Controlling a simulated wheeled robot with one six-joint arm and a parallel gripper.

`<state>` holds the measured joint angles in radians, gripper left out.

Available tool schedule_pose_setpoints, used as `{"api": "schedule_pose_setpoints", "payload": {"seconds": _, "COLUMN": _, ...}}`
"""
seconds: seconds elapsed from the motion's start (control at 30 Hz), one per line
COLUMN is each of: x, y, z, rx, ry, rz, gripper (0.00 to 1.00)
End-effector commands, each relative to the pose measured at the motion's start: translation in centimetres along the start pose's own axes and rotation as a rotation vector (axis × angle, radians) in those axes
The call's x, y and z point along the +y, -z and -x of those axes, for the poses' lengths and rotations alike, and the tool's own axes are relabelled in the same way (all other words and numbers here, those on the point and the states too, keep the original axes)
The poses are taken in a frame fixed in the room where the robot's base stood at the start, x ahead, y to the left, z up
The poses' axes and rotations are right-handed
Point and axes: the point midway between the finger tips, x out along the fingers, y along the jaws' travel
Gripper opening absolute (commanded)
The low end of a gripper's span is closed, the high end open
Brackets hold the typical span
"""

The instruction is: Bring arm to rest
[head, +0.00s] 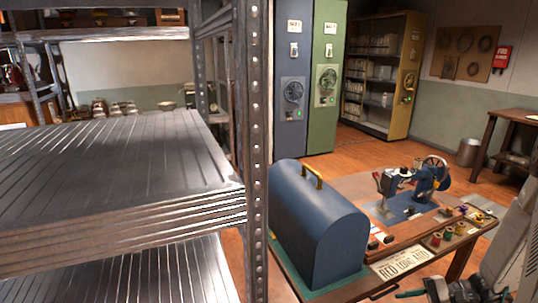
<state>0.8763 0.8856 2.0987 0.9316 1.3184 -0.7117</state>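My arm (517,245) shows as pale grey links at the right edge, cut off by the frame. The dark part at the bottom right, low in front of the sewing table, looks like my gripper (440,291). It is partly cut off by the bottom edge, and its fingers are not clear enough to tell open from shut. I see nothing held in it. It appears apart from the table, though the gap is hard to judge.
A metal shelf (110,150) with a perforated post fills the left. A wooden table (455,246) carries a blue domed case (315,225), a sewing machine (430,180) and thread spools. Blue and green cabinets, a yellow bookcase (385,75) and a bin (467,152) stand behind. Floor is open between.

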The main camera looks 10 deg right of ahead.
Motion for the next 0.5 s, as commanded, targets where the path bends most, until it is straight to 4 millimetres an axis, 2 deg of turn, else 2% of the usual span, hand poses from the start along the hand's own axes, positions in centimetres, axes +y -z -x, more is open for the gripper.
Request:
{"api": "schedule_pose_setpoints", "payload": {"seconds": 0.03, "x": -1.5, "y": -1.9, "z": 0.0, "rx": -0.021, "ry": -0.07, "rz": 0.007, "gripper": 0.32}}
{"api": "schedule_pose_setpoints", "payload": {"seconds": 0.2, "x": -4.5, "y": -7.8, "z": -0.2, "rx": -0.067, "ry": -0.307, "rz": 0.014, "gripper": 0.32}}
{"api": "schedule_pose_setpoints", "payload": {"seconds": 0.5, "x": -8.1, "y": -17.3, "z": -0.1, "rx": -0.028, "ry": -0.693, "rz": 0.1, "gripper": 0.32}}
